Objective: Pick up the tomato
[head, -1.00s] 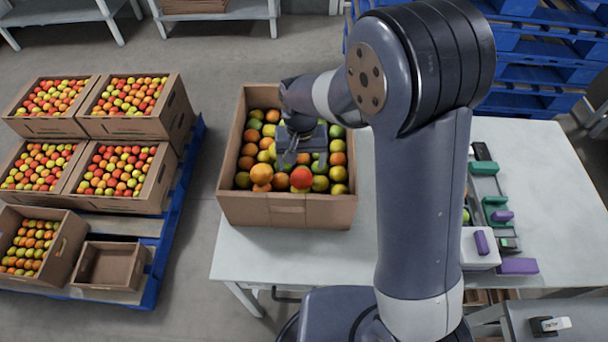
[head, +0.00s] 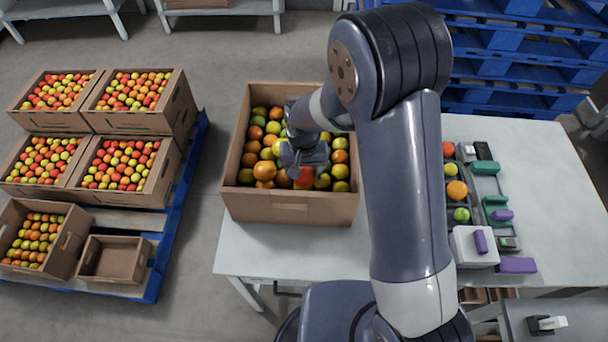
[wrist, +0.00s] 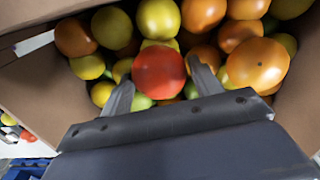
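A cardboard box (head: 290,209) of red, orange, yellow and green tomatoes stands on the table. A red tomato (head: 305,176) lies near the box's front wall, partly hidden by my gripper (head: 300,170). In the wrist view the red tomato (wrist: 158,72) is between and just beyond the tips of my gripper (wrist: 163,82). The fingers are apart, one on each side of it, with nothing held. I cannot tell whether they touch it. A large orange tomato (wrist: 258,64) lies close by the right finger.
The box walls (wrist: 30,75) rise close around the fruit. Right of my arm, several tomatoes sit in a row beside a device with green parts (head: 496,208). Filled boxes and a smaller empty box (head: 112,262) stand on a blue pallet at left.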

